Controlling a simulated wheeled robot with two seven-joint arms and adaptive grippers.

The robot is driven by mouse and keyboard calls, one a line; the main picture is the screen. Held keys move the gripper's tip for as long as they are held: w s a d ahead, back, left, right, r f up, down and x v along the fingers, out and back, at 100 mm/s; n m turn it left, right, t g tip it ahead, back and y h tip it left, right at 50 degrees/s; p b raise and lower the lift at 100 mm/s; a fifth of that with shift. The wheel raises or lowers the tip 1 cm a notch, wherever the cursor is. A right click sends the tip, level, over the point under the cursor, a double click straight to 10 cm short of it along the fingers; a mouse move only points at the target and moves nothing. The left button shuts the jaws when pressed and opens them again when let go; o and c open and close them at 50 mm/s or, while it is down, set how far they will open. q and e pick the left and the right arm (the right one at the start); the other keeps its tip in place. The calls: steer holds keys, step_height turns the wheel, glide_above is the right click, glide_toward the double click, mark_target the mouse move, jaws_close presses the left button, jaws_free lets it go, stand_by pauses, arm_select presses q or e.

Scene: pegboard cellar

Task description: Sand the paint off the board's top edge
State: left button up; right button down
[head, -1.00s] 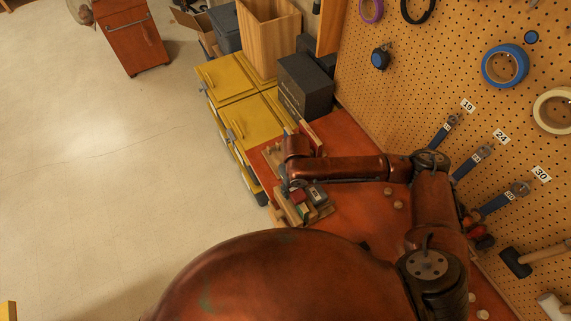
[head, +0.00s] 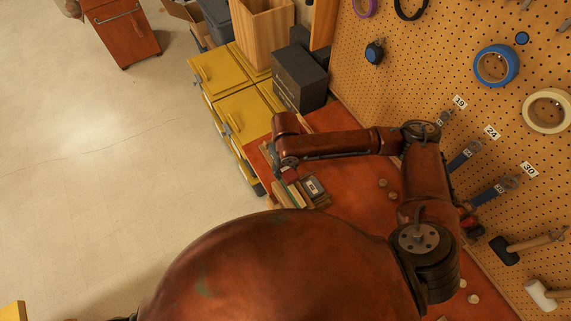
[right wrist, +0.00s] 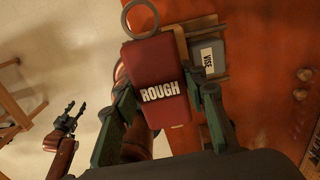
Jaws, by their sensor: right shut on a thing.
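My right gripper (right wrist: 165,98) is shut on a red sanding block labelled ROUGH (right wrist: 160,72), one finger on each side. In the head view the wrist hides most of the right gripper (head: 286,168), and only a bit of red shows by it. The vise (right wrist: 208,57), with a pale VISE label, is just beyond the block at the right. A tan wooden edge, perhaps the board (right wrist: 181,44), shows between block and vise. Its painted edge and any contact with the block cannot be made out. My left gripper (right wrist: 74,117) is empty with fingers apart, over the floor side.
The red bench top (head: 350,180) has several small round knobs (head: 383,183). A dark box (head: 299,77) stands at its far end beside yellow cabinets (head: 240,110). The pegboard (head: 440,70) with wrenches, tape and mallets bounds the right.

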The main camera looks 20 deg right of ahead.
steer(key=shift+r, duration=1.25)
